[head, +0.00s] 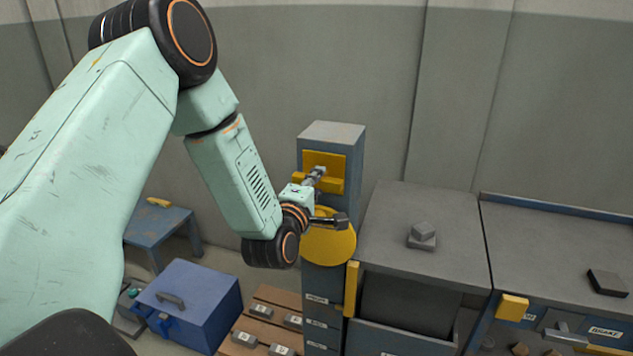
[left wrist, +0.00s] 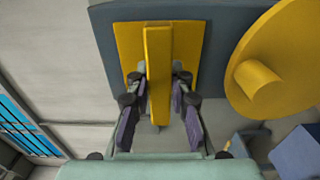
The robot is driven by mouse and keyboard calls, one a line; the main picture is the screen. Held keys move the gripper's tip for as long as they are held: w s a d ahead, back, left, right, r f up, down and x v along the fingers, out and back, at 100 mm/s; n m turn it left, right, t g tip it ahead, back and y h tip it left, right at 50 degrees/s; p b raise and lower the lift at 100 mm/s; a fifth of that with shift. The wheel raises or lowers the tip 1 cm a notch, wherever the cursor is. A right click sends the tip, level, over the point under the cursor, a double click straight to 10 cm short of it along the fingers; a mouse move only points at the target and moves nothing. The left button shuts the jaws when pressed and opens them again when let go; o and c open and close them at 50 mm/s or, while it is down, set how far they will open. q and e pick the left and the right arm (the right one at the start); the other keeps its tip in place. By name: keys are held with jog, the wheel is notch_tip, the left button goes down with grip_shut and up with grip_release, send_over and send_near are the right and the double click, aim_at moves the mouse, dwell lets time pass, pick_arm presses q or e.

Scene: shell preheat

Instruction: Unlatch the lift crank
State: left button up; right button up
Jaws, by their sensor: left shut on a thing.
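The yellow latch bar (head: 330,185) lies level across a yellow plate (head: 322,160) near the top of a blue-grey post (head: 340,133). My left gripper (head: 318,175) reaches it from the front and is shut on the bar. In the left wrist view the bar (left wrist: 158,50) runs between the two fingers of the left gripper (left wrist: 158,85), with the yellow plate (left wrist: 128,45) behind. The round yellow crank disc (head: 335,245) is on the post just below the latch, partly hidden by my wrist. In the left wrist view the disc (left wrist: 285,50) shows a yellow peg handle (left wrist: 258,78). My right gripper is out of view.
A grey-topped bench (head: 385,225) with a small grey block (head: 422,236) stands right of the post. A blue toolbox (head: 195,300), a wooden pallet (head: 283,300) and a blue stool (head: 160,225) stand low on the left.

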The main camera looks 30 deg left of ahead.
pick_arm(q)
jog(key=shift+d, duration=0.1)
grip_shut()
jog(key=m+p, duration=0.1)
jog(key=m, duration=0.3)
jog(key=m+p, duration=0.2)
jog(key=m, duration=0.2)
jog(key=shift+m, duration=0.3)
jog(key=m+p, duration=0.2)
jog(key=m, duration=0.3)
jog(key=shift+s, duration=0.1)
jog(key=shift+f+m+p, duration=0.15)
jog(key=shift+m+p, duration=1.05)
jog(key=shift+m, duration=0.9)
jog(key=shift+f, duration=0.1)
